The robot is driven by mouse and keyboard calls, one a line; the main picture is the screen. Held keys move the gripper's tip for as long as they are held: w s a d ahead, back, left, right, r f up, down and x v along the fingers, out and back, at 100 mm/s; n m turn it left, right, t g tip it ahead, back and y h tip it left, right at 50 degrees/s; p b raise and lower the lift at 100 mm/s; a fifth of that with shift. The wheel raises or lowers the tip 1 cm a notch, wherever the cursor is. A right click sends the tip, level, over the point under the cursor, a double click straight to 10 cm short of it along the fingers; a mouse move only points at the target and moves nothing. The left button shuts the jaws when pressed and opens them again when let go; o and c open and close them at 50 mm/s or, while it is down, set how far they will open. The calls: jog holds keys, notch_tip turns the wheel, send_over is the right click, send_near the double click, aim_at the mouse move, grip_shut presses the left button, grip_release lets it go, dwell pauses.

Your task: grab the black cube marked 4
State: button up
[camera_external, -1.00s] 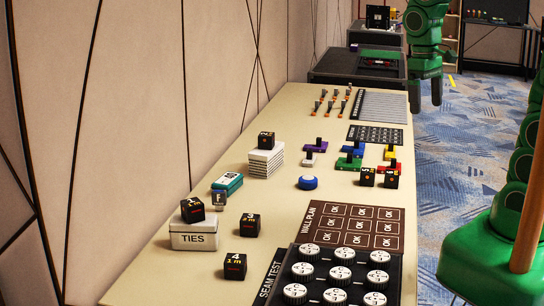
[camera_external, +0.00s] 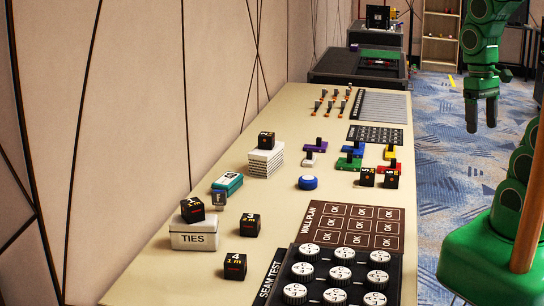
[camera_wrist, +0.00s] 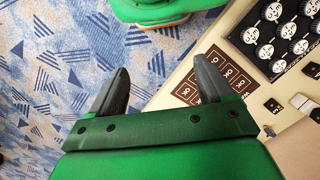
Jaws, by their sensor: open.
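The black cube marked 4 (camera_external: 235,266) sits upright on the near left part of the beige table, left of the SEAM TEST board, with nothing on it. A black cube at the right edge of the wrist view (camera_wrist: 312,70) may be this one, but its mark is too small to read. My gripper (camera_external: 482,128) hangs open and empty, fingers down, over the carpet beyond the table's right edge. It is well apart from the cube. In the wrist view its two fingers (camera_wrist: 162,66) are spread.
Cube 3 (camera_external: 249,225) stands just behind cube 4. Cube 1 (camera_external: 192,209) rests on the white TIES tin (camera_external: 194,238). The SEAM TEST board (camera_external: 333,281) with white knobs and the WALL PLAN board (camera_external: 353,224) lie to the right. Bare table (camera_external: 150,278) lies left of cube 4.

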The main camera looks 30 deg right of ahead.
jog(key=shift+w, duration=0.1)
jog(key=w+a+f+m+g+y, duration=0.2)
jog(key=w+a+f+y, duration=0.1)
jog(key=w+a, duration=0.95)
jog(key=w+a+f+m+g+y, duration=0.1)
jog(key=w+a+f+g+y, duration=0.2)
jog(key=w+a, duration=0.95)
jog(key=m+g+y, duration=0.2)
jog(key=m+g, duration=0.2)
jog(key=m, duration=0.1)
send_near(235, 258)
jog(key=shift+s+a+f, duration=0.1)
jog(key=shift+s+f, duration=0.05)
jog(key=shift+s, duration=0.35)
jog(key=shift+s+f, duration=0.2)
jog(key=shift+s, duration=0.3)
jog(key=shift+s+a+f, duration=0.15)
jog(key=shift+a+f, duration=0.1)
jog(key=shift+a, duration=0.1)
jog(key=shift+a+x, duration=0.2)
jog(key=shift+x, duration=3.6)
jog(key=shift+w+r, duration=0.1)
jog(key=shift+w, duration=0.1)
jog(key=c, duration=1.1)
